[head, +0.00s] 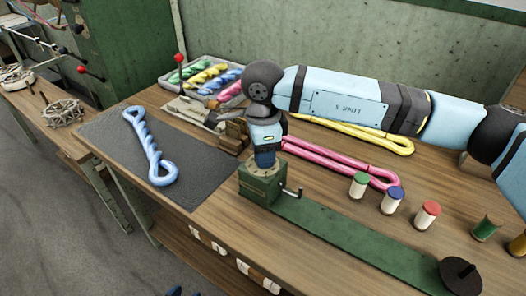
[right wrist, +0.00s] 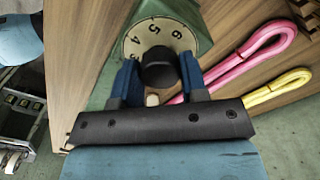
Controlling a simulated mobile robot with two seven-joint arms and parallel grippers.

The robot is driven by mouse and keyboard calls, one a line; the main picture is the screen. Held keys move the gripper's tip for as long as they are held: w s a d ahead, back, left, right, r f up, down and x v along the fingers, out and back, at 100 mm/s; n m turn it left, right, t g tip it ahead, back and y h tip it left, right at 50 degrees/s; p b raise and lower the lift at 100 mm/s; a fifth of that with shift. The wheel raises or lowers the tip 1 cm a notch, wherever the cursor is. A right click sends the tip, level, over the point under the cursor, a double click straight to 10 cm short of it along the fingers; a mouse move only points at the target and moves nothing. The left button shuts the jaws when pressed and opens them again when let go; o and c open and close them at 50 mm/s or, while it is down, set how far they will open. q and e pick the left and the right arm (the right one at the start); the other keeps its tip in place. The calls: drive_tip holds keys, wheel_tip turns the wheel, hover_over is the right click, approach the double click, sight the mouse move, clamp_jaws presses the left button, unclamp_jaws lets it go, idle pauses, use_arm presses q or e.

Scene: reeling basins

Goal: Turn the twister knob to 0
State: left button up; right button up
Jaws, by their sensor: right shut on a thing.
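The twister is a green box (head: 262,186) with a crank on its side, at one end of a long green base plate (head: 335,235). In the right wrist view its pale dial (right wrist: 132,44) shows printed numbers, among them 5 and 6. The dark round knob (right wrist: 158,72) stands in the dial's middle. My right gripper (head: 265,160) comes down from above and is shut on the knob, one blue finger on each side. The knob's pointer and the near part of the dial are hidden. Two dark blue tips at the head view's bottom edge may be my left gripper (head: 186,293).
A blue twisted hank (head: 150,148) lies on a grey mat (head: 195,158). A tray of coloured hanks (head: 205,75) stands behind. Pink (head: 335,160) and yellow (head: 375,139) loops lie behind the twister. Several thread spools, including a blue-topped one (head: 394,200), stand to the right.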

drive_tip(key=o, duration=0.9)
wheel_tip(320, 180, up, 14)
drive_tip(key=shift+f+p, duration=0.1)
drive_tip(key=shift+p, duration=0.35)
